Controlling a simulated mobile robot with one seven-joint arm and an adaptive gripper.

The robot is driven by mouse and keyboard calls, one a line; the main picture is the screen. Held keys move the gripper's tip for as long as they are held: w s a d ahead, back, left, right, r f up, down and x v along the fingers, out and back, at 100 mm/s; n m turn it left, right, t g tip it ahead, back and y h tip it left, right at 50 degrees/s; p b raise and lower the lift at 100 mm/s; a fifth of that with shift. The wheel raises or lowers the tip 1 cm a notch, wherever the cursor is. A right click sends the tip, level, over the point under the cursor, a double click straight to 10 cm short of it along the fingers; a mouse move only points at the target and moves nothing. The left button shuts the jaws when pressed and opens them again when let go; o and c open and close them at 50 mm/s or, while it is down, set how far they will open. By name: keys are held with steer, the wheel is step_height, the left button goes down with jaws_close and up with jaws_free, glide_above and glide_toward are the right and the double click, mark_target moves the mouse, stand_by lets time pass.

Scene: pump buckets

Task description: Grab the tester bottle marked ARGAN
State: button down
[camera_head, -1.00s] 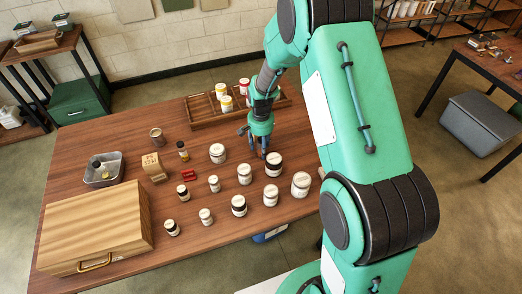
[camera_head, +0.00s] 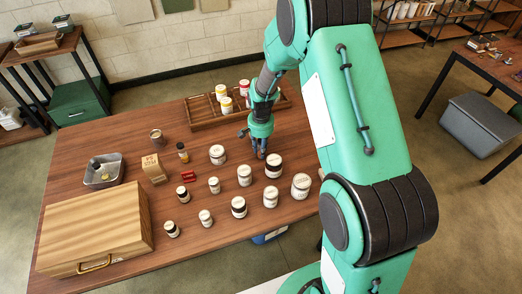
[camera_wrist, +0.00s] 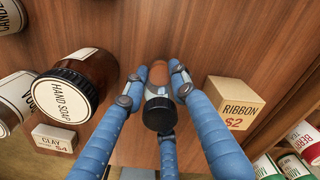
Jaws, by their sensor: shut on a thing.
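My gripper (camera_head: 261,152) is low over the table, just behind the row of jars. In the wrist view its blue fingers (camera_wrist: 158,80) are shut around a small amber bottle with a black cap (camera_wrist: 158,113). The bottle appears upright, seen from its cap end. No ARGAN marking is readable on it. In the head view the fingers and arm hide this bottle.
In the wrist view a HAND SOAP jar (camera_wrist: 85,82) stands left and a RIBBON price block (camera_wrist: 235,100) right. Several white-labelled jars (camera_head: 244,175) stand in front. A wooden crate (camera_head: 203,122) is behind, a wooden case (camera_head: 95,228) at left.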

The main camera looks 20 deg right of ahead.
steer(key=shift+r, duration=0.15)
step_height(320, 180, up, 10)
steer(key=shift+f+p, duration=0.15)
steer(key=shift+p, duration=1.05)
